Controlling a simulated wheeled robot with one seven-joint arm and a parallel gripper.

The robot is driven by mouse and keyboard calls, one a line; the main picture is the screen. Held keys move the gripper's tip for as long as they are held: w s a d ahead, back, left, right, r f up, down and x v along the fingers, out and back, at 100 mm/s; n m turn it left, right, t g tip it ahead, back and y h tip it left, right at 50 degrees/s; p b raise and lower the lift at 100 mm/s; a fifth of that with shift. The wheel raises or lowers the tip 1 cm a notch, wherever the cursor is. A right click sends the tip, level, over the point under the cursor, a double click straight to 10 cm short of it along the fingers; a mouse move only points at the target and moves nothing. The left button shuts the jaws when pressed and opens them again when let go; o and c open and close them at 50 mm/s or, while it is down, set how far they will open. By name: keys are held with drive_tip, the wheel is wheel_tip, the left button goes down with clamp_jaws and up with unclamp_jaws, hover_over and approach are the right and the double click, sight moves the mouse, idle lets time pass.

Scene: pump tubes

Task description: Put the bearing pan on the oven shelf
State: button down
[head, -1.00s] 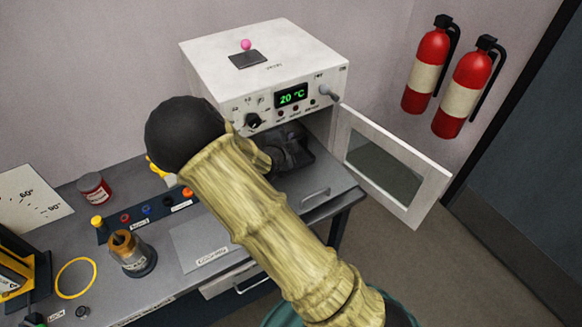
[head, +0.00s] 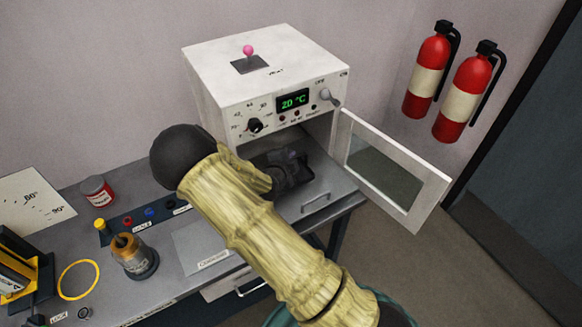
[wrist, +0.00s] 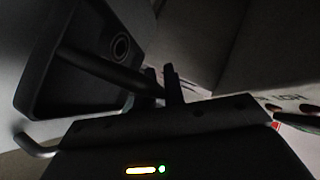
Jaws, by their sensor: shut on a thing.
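The bearing pan (wrist: 45,75) is a dark, shallow, rounded-corner pan in the upper left of the wrist view. A ring-shaped bearing (wrist: 121,46) shows in it. The pan's rod-like handle runs to my gripper (wrist: 168,88), which is shut on it. In the head view my gripper (head: 287,170) is at the open mouth of the white oven (head: 270,85), above the front of the worktop. The pan cannot be made out there. The oven shelf is hidden by my arm and the dark interior, so I cannot tell whether the pan touches it.
The oven door (head: 395,175) stands open to the right. On the bench left are a red tin (head: 97,191), an amber bottle (head: 131,257) and a yellow ring (head: 78,280). Two fire extinguishers (head: 428,75) hang at the right.

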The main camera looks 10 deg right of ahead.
wheel_tip(320, 180, down, 4)
drive_tip(key=shift+w+d+r+p, duration=0.1)
drive_tip(key=shift+r+p, duration=0.15)
drive_tip(key=shift+p, duration=0.15)
drive_tip(key=shift+f, duration=0.35)
drive_tip(key=shift+r, duration=0.1)
drive_tip(key=c, duration=1.5)
unclamp_jaws()
